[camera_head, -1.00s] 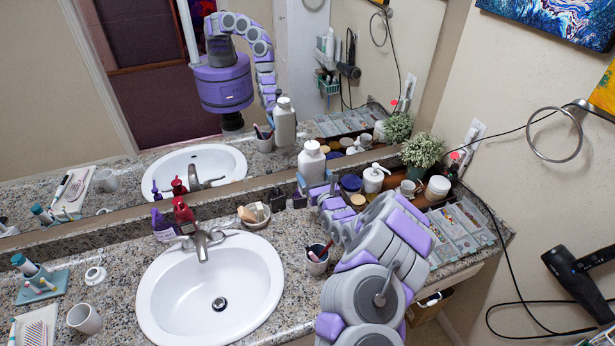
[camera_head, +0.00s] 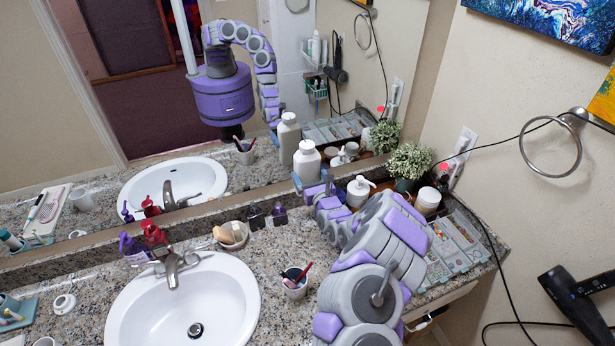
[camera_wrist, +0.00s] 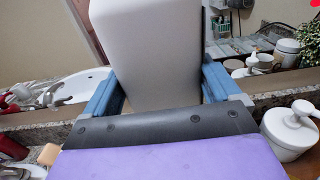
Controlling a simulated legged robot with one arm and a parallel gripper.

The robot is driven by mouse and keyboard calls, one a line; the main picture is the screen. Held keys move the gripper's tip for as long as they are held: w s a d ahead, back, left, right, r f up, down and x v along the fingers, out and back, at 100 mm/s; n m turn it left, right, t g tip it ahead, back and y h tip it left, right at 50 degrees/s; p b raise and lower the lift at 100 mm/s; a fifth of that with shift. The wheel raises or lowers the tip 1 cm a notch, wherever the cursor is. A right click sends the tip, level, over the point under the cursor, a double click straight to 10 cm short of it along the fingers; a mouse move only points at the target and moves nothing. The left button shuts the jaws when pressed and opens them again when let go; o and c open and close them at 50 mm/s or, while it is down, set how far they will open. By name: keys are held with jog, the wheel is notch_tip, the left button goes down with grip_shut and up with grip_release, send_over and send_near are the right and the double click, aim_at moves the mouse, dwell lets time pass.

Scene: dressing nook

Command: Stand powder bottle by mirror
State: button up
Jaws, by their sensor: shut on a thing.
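The powder bottle (camera_head: 307,162) is white with a round cap and stands upright at the mirror (camera_head: 150,110), close in front of its lower edge. Its reflection shows just behind it. My gripper (camera_head: 312,186) is shut on the bottle's lower part. In the wrist view the bottle (camera_wrist: 148,50) fills the middle between the two blue fingers of my gripper (camera_wrist: 160,88). The bottle's base is hidden behind my gripper, so I cannot tell whether it touches the counter (camera_head: 240,290).
A white pump bottle (camera_head: 359,190) stands right of my gripper, with a potted plant (camera_head: 408,163) behind. Small dark bottles (camera_head: 268,214), a soap dish (camera_head: 232,235) and a cup with brushes (camera_head: 294,284) lie to the left, beside the sink (camera_head: 190,300). A black cord hangs at right.

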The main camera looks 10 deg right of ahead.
jog(key=a+f+b, duration=0.2)
jog(key=a, duration=0.1)
jog(key=shift+f, duration=0.1)
jog(key=f+b, duration=0.1)
jog(key=d+f+b, duration=0.1)
jog(key=f+b, duration=0.1)
jog(key=d+f+b, duration=0.1)
jog(key=f+b, duration=0.1)
jog(key=shift+d, duration=0.15)
jog(key=shift+f+b, duration=0.35)
jog(key=shift+f, duration=0.05)
jog(key=shift+a+f+b, duration=0.2)
jog(key=shift+f+b, duration=0.05)
jog(key=shift+b, duration=0.05)
jog(key=shift+a+f+b, duration=0.3)
jog(key=shift+a+f, duration=0.05)
jog(key=shift+a, duration=0.4)
notch_tip(320, 180, down, 7)
jog(key=shift+d+r+b, duration=0.15)
jog(key=shift+r+b, duration=0.05)
jog(key=shift+b, duration=1)
jog(key=shift+d, duration=0.5)
jog(key=shift+a+f, duration=0.1)
jog(key=shift+a+f, duration=0.15)
jog(key=shift+a, duration=0.1)
